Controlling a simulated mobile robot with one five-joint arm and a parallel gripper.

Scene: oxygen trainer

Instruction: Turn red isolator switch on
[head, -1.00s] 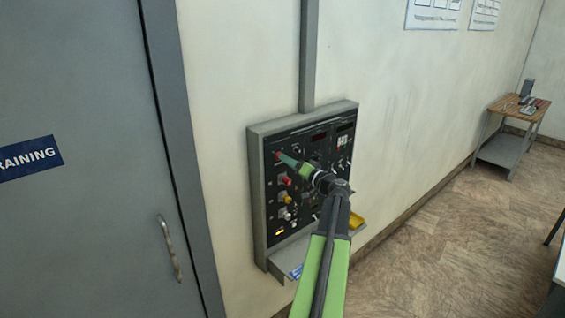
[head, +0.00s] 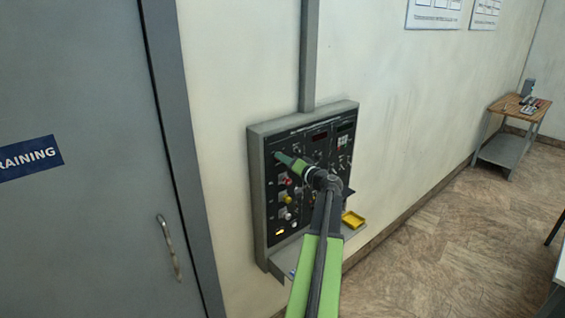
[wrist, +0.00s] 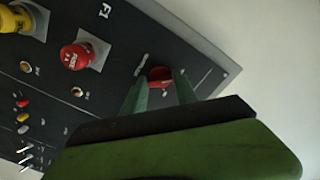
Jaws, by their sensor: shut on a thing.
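The red isolator switch (wrist: 160,73) is a small red knob near the edge of the black panel in the wrist view. My gripper (wrist: 158,88) has one green finger on each side of it and is shut on it. In the head view my gripper (head: 279,157) reaches the upper left of the panel, and its fingers hide the switch there. The knob's exact turn angle is hard to read, as the fingers cover part of it.
The wall panel (head: 256,215) carries a larger red knob (wrist: 80,57) and a yellow knob (wrist: 15,20) close by. A shelf with a yellow tray (head: 353,219) juts out below. A grey door (head: 90,230) stands left. A small table (head: 512,107) is far right.

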